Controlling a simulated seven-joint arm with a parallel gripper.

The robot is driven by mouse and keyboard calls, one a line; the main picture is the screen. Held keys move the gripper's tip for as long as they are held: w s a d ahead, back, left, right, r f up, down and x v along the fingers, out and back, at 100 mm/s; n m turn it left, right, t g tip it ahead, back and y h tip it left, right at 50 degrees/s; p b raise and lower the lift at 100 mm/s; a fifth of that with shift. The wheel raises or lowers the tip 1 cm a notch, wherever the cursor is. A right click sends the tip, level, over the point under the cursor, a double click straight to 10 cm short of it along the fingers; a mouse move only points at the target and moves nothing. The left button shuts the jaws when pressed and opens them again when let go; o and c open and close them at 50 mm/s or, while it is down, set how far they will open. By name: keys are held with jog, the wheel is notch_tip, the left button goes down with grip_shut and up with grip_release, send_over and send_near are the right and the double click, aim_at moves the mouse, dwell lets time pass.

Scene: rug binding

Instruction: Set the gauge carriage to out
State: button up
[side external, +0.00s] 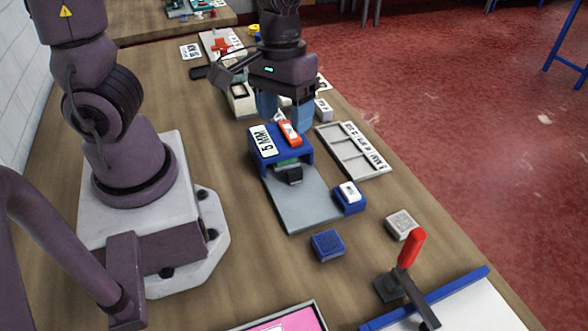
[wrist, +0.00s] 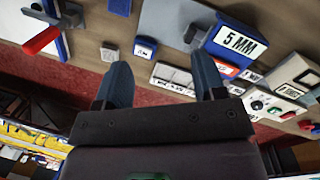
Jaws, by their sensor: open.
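The gauge is a blue block (side external: 283,157) with a white "5 MM" label, set over one end of a flat grey plate (side external: 300,205). An orange piece (side external: 290,133) with a white label lies on its top, and a dark block (side external: 289,174) sits under its front. I cannot tell for sure which part is the carriage. In the wrist view the blue block (wrist: 215,45) is at upper right, just beyond the right finger. My gripper (side external: 285,118) is open and empty, fingers pointing down, above the far side of the blue block. It also shows in the wrist view (wrist: 162,70).
A small blue holder (side external: 349,198) with a white piece stands at the plate's right edge. A labelled grey tray (side external: 352,150) lies to the right. A blue square (side external: 327,245), a pale block (side external: 401,224) and a red-handled clamp (side external: 408,255) are nearer the camera.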

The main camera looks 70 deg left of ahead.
aim_at(294, 170)
jog(key=w+a+f+n+y, duration=0.2)
jog(key=w+a+f+n, duration=0.35)
jog(key=n, duration=0.65)
jog(key=f, duration=0.4)
jog(key=s+f, duration=0.1)
jog(key=f, duration=0.9)
jog(key=shift+s+f, duration=0.1)
jog(key=shift+s, duration=0.2)
jog(key=shift+c, duration=0.5)
